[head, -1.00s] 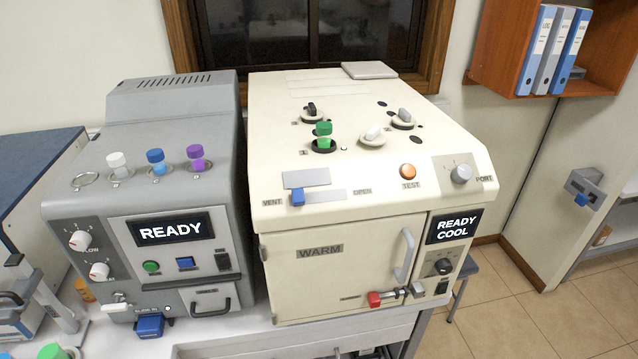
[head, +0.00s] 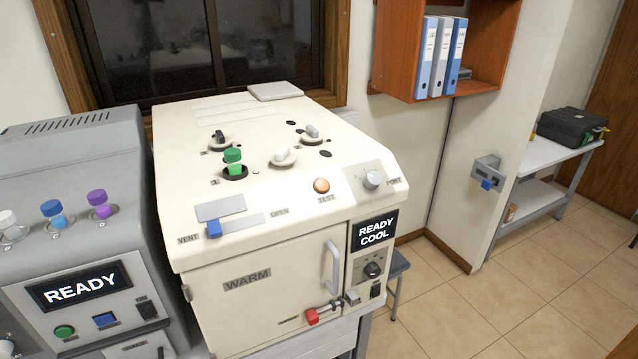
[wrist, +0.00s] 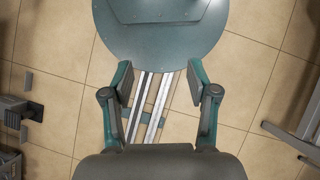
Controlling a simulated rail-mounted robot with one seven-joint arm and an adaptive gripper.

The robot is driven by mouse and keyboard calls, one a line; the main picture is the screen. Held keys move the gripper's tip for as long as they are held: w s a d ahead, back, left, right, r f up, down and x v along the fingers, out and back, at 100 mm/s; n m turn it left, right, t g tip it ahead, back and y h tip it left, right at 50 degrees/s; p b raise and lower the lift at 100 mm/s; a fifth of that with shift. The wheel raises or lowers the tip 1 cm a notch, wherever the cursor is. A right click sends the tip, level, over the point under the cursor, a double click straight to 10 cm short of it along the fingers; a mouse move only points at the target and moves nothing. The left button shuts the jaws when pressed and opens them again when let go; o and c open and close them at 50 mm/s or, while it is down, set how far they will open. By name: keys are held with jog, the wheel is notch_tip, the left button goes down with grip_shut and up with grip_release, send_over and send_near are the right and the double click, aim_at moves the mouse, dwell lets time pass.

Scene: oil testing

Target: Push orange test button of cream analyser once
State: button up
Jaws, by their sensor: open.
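The cream analyser (head: 270,255) stands in the middle of the head view. Its orange test button (head: 321,185) is on the sloped top above the TEST label, left of a grey knob. The analyser's screen (head: 375,232) reads READY COOL. My gripper (wrist: 160,85) shows only in the wrist view. Its two fingers are spread apart with nothing between them. It points down over my own base and the tiled floor, and the analyser cannot be made out in that view.
A grey analyser (head: 80,240) with a READY screen stands close on the left. Tiled floor (head: 500,300) lies open at right.

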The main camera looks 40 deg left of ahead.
dwell(0.4)
grip_shut()
dwell(1.3)
